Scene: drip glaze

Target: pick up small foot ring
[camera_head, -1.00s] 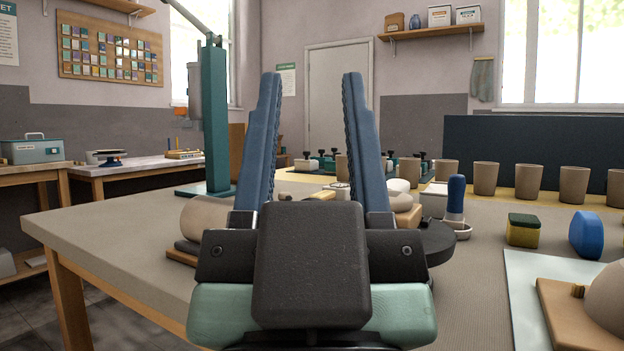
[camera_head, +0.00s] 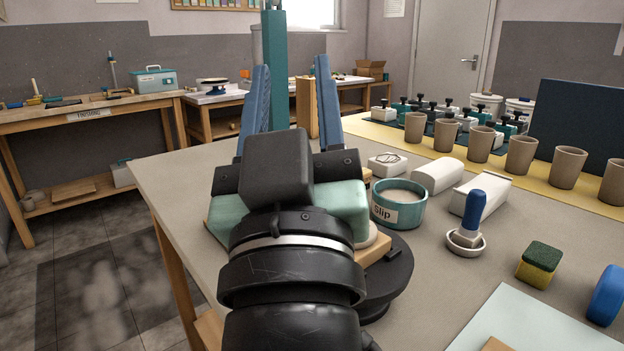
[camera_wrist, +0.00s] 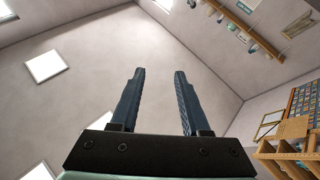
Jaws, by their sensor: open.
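My gripper (camera_head: 291,63) is raised over the left part of the worktable (camera_head: 190,180), its two blue fingers apart with nothing between them. In the wrist view the gripper (camera_wrist: 160,71) points up towards bare wall and ceiling, also empty. I cannot make out a small foot ring in either view. My gripper and wrist hide part of the table, including most of a wooden board (camera_head: 378,246) and a dark round disc (camera_head: 394,280) beside it.
Right of my wrist stand a teal slip tub (camera_head: 398,212), white blocks (camera_head: 438,175), and a blue-handled tool in a small dish (camera_head: 466,240). A green-yellow sponge (camera_head: 539,264) and several brown cups (camera_head: 520,155) are farther right. Bare tabletop lies between the tool and the sponge.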

